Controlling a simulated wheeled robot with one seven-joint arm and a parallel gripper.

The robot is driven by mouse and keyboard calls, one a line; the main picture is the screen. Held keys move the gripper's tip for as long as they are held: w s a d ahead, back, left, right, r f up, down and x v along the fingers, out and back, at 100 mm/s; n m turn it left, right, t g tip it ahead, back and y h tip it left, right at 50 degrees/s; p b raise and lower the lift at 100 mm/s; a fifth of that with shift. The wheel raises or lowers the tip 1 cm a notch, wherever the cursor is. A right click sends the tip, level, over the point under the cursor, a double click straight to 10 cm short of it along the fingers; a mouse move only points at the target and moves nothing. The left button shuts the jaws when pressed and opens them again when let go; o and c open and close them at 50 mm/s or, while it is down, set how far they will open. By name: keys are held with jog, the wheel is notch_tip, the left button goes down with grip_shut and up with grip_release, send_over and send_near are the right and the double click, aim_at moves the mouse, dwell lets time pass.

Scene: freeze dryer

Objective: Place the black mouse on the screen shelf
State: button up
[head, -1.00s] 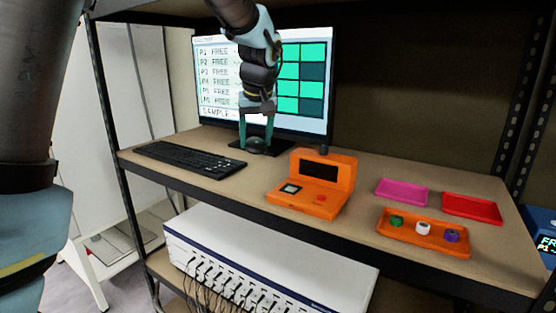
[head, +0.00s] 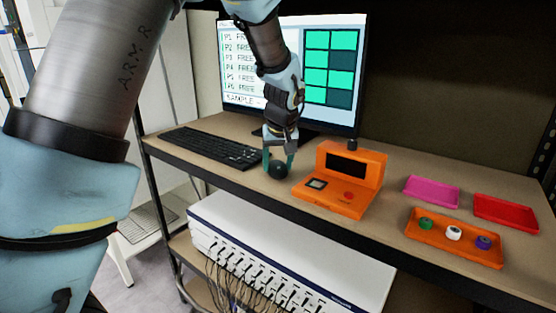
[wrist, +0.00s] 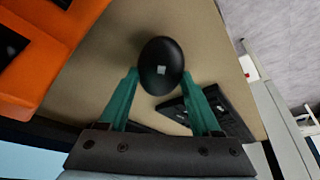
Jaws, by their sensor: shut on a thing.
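The black mouse (head: 279,170) is a dark rounded piece at the shelf's front, between the keyboard and the orange device. In the wrist view the mouse (wrist: 161,62) shows a small pale square. My gripper (head: 278,160) points down and is shut on it, with a teal finger on each side; the fingers also show in the wrist view (wrist: 163,85). I cannot tell whether the mouse touches the shelf or is slightly above it. The screen shelf (head: 392,200) is a tan board with a black front edge, carrying the monitor (head: 330,65).
A black keyboard (head: 210,146) lies left of my gripper. An orange device (head: 340,180) stands close on the right. Further right are a pink tray (head: 432,191), a red tray (head: 507,212) and an orange tray (head: 455,249) with small coloured pieces. A white cabled unit (head: 290,255) stands below.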

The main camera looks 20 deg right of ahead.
jog(key=shift+f, duration=0.1)
jog(key=o, duration=1.4)
jog(key=shift+r, duration=0.25)
jog(key=b+v, duration=0.3)
jog(key=v, duration=0.8)
jog(key=shift+s+r, duration=0.25)
jog(key=shift+r, duration=0.1)
jog(key=a+f+n+g+y, duration=0.1)
jog(key=a+f, duration=0.4)
jog(key=a, duration=0.8)
jog(key=a+f+g, duration=0.1)
jog(key=a+f, duration=0.5)
jog(key=a, duration=0.6)
jog(key=s+a+f, duration=0.2)
jog(key=s+a, duration=0.1)
jog(key=a, duration=0.2)
jog(key=s+a+f+n, duration=0.1)
jog(key=s+a+f, duration=0.1)
jog(key=a, duration=0.3)
jog(key=shift+s+g, duration=0.3)
jog(key=shift+s, duration=0.1)
